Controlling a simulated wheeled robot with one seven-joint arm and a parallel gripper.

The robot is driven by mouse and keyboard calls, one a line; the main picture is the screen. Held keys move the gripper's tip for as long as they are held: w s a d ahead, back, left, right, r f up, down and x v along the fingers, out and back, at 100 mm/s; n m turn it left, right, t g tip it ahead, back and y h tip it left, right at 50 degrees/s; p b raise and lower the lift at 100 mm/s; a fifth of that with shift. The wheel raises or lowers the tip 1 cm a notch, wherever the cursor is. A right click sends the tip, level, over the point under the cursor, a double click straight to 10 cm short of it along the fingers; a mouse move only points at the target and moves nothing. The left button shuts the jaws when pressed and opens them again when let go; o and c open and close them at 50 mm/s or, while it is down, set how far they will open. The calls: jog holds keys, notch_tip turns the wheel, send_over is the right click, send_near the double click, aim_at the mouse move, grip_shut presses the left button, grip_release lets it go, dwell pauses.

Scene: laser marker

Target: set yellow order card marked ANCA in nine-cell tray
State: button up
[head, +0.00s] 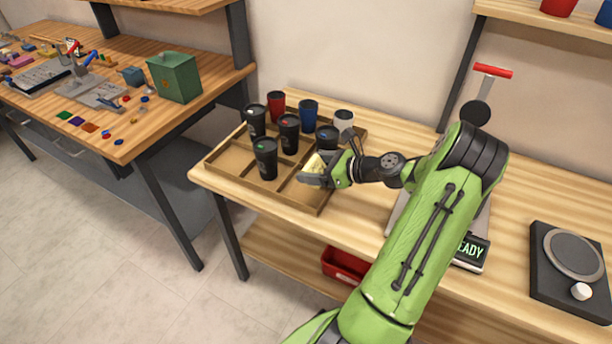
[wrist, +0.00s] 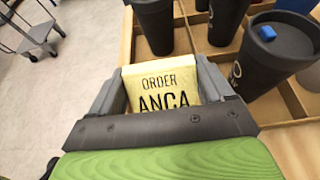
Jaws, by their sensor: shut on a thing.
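The yellow order card (wrist: 160,86) reads "ORDER ANCA" in the wrist view, and its lower edge is hidden by my gripper. My gripper (head: 318,172) is shut on the card, which also shows as a pale yellow patch in the head view (head: 315,164). The wooden nine-cell tray (head: 228,174) stands on the bench, with several lidded cups in its cells. My gripper and the card are over the tray's front right part, beside the dark cups. I cannot tell whether the card touches the tray.
Dark cups (head: 265,158), a red cup (head: 276,106) and a blue cup (head: 309,116) stand close by in the tray. A round-plated device (head: 573,256) sits far right.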

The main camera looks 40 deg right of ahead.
aim_at(314, 193)
notch_tip(314, 193, down, 6)
jog(key=shift+f+b, duration=0.25)
jog(key=shift+b, duration=0.85)
jog(key=shift+r, duration=0.15)
jog(key=o, duration=0.8)
jog(key=shift+c, duration=0.2)
